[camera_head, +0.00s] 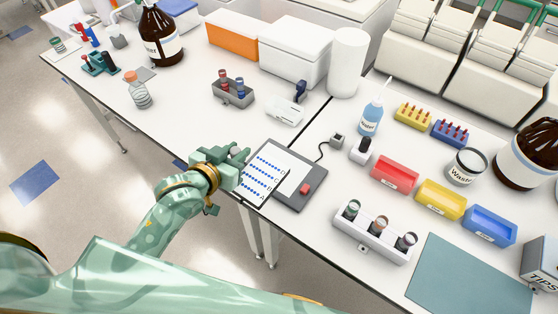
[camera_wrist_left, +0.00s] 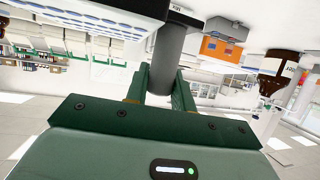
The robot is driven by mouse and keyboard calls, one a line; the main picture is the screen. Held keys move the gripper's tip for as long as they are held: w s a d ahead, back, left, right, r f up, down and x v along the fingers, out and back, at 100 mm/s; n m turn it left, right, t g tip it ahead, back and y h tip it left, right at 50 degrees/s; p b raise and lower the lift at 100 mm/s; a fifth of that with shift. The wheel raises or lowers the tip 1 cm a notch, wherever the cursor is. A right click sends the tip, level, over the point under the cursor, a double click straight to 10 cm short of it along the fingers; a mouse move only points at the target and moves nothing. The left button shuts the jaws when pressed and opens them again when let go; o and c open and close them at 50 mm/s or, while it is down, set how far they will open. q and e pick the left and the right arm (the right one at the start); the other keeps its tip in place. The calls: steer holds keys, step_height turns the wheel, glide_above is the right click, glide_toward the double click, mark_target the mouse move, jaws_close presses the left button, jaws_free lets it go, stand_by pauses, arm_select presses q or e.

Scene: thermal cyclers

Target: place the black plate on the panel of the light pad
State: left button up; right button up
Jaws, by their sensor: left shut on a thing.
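My left gripper (camera_head: 240,158) is at the left edge of the light pad (camera_head: 310,182), a dark grey slab with a red button. In the left wrist view it is shut on a dark grey, rounded piece (camera_wrist_left: 172,55), which I take to be part of the black plate. A white, black-edged face (camera_head: 264,172) with rows of blue dots lies over the pad's left side. It also shows at the top left of the left wrist view (camera_wrist_left: 100,22). I cannot tell whether this face is the pad's panel or the plate, or whether plate and panel touch. My right gripper is not in view.
The pad lies near the table's front edge. A cable runs from it to a small grey box (camera_head: 338,140). A white rack with vials (camera_head: 372,236) stands to the right, a grey tube rack (camera_head: 232,95) behind.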

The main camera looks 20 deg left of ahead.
arm_select(q)
steer(key=shift+w+d+f+b, duration=0.5)
steer(key=shift+w+f+b, duration=0.3)
steer(key=shift+w+f, duration=1.25)
steer(key=shift+w+d+f+b, duration=0.5)
steer(key=shift+w+f+b, duration=0.25)
steer(key=shift+w+f, duration=1.3)
steer(key=shift+w+d+f+b, duration=0.5)
steer(key=shift+w+f+b, duration=0.3)
steer(key=shift+w+f, duration=1.25)
steer(key=shift+s, duration=0.1)
steer(key=shift+f, duration=0.15)
steer(key=o, duration=1)
